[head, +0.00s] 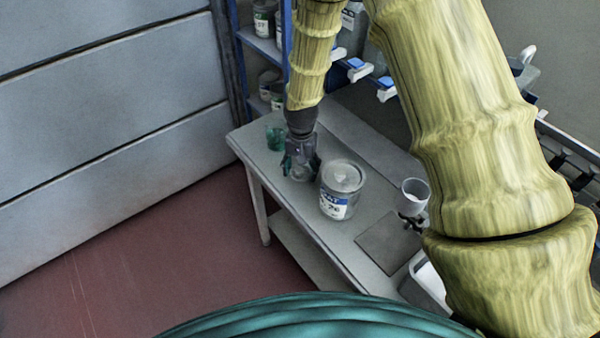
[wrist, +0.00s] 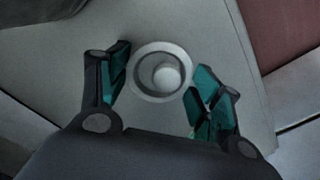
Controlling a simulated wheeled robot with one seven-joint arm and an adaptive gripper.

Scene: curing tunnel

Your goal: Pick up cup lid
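The cup lid (wrist: 148,89) is a pale round disc with a raised rim and a rounded knob, lying on the grey table in the wrist view. In the head view a small part of it (head: 299,175) seems to show under my gripper (head: 300,167). In the wrist view my gripper (wrist: 160,66) is open, with one teal-padded finger on each side of the lid. Gaps show between the fingers and the rim. The height of the fingertips above the table is hard to tell.
A large labelled can (head: 341,204) stands close to the right of my gripper. A green cup (head: 276,138) is behind it. A white cup (head: 414,197) and a dark flat mat (head: 390,243) are farther right on the table (head: 330,236). Shelves with cans stand behind.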

